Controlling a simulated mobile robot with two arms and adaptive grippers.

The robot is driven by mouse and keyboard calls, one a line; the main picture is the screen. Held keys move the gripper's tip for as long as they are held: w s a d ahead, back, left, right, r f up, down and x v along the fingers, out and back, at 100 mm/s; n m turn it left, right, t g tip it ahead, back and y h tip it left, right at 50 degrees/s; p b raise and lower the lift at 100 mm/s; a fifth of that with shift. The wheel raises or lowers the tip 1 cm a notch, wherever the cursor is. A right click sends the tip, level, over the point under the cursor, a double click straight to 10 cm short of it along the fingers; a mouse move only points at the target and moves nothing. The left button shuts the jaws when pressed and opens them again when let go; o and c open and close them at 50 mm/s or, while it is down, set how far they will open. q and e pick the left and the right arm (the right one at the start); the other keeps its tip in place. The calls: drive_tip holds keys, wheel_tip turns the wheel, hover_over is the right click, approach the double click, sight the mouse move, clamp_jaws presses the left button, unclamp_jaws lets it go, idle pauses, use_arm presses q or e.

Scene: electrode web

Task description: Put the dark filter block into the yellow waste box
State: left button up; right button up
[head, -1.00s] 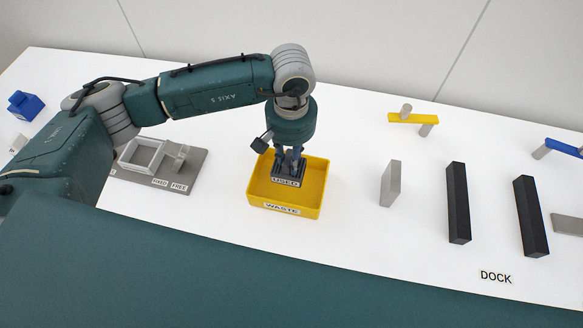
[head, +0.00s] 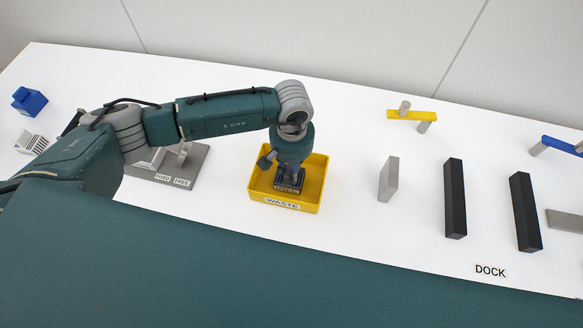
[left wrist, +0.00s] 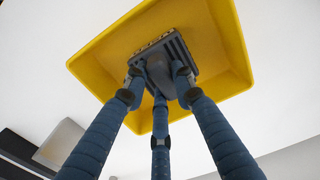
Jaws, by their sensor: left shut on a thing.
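The dark filter block (head: 287,187), labelled USED, is inside the yellow waste box (head: 283,203), which has a WASTE label on its front. My left gripper (head: 288,172) points down into the box and is shut on the block. In the left wrist view the blue fingers (left wrist: 160,80) close around the top of the block (left wrist: 181,49), with the yellow box walls (left wrist: 228,40) around it. Whether the block touches the box floor is hard to tell. My right gripper is not in view.
A grey fixture (head: 184,170) marked FIXED and FREE stands left of the box, partly behind my left arm. Right of the box stand a grey plate (head: 389,179) and two black bars (head: 456,198). A blue block (head: 29,101) and a pale vented block (head: 31,142) sit far left.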

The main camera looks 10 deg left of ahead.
use_arm(q)
drive_tip(key=o, duration=1)
drive_tip(key=shift+o, duration=0.2)
drive_tip(key=shift+r+p, duration=0.25)
drive_tip(key=shift+p, duration=0.1)
wheel_tip(320, 180, up, 12)
drive_tip(key=b, duration=0.5)
drive_tip(key=shift+f, duration=0.15)
drive_tip(key=shift+s+f, duration=0.1)
